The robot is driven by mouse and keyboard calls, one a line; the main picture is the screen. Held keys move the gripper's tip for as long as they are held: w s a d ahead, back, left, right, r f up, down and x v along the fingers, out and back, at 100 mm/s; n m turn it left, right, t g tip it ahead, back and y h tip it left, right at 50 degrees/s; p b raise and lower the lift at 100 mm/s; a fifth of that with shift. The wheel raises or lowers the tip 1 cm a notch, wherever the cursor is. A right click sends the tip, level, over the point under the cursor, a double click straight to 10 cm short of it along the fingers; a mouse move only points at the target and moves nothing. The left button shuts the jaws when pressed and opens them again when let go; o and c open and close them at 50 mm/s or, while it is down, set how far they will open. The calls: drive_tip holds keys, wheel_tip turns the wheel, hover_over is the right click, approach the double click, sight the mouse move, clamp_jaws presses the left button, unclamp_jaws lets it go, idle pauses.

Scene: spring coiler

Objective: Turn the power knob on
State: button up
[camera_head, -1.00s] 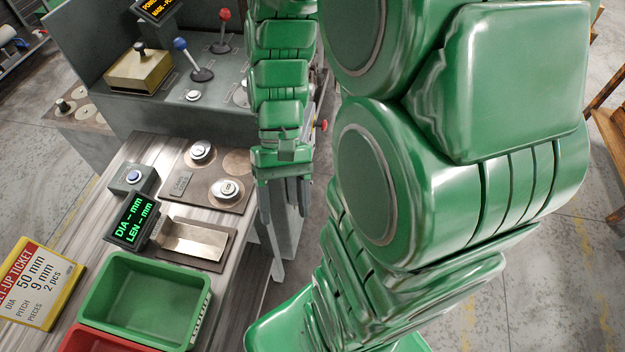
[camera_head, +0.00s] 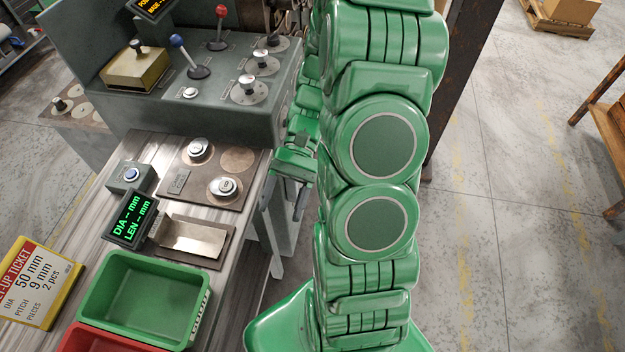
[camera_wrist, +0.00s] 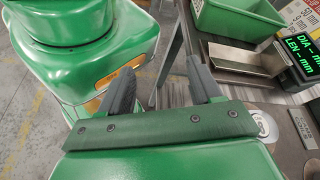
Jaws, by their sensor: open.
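Several knobs show on the grey machine (camera_head: 215,105) in the head view. A dark knob (camera_head: 61,104) sits on a side panel at the far left. I cannot read which is the power knob. An orange-lettered display (camera_head: 153,8) is partly cut off at the top. My gripper (camera_head: 289,196) hangs right of the bench edge, pointing down, apart from the knobs. In the wrist view its fingers (camera_wrist: 160,88) are apart and empty.
Red (camera_head: 220,14) and blue-topped (camera_head: 178,42) levers stand on the machine. Open floor (camera_head: 510,200) lies at right.

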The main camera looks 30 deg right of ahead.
drive_tip(key=w+d+f+m+t+y, duration=0.2)
drive_tip(key=w+d+f+m+t, duration=0.15)
drive_tip(key=f, duration=0.55)
drive_tip(key=w+d+f+m+t+y, duration=0.2)
drive_tip(key=d+f+m+t, duration=0.25)
drive_tip(key=f, duration=0.35)
drive_tip(key=w+d+f+m+t+y, duration=0.2)
drive_tip(key=d+f+m+t, duration=0.2)
drive_tip(key=f, duration=0.5)
drive_tip(key=w+d+f+m+t+h, duration=0.3)
drive_tip(key=d+m+t, duration=0.15)
drive_tip(key=d, duration=0.25)
drive_tip(key=w+d+f+m+t+h, duration=0.2)
drive_tip(key=w+d+f+m+t, duration=0.15)
drive_tip(key=d+t, duration=0.3)
drive_tip(key=x, duration=0.7)
drive_tip(key=shift+w+a+f, duration=0.15)
drive_tip(key=shift+a+f, duration=0.1)
drive_tip(key=shift+a, duration=0.05)
drive_tip(key=c, duration=1)
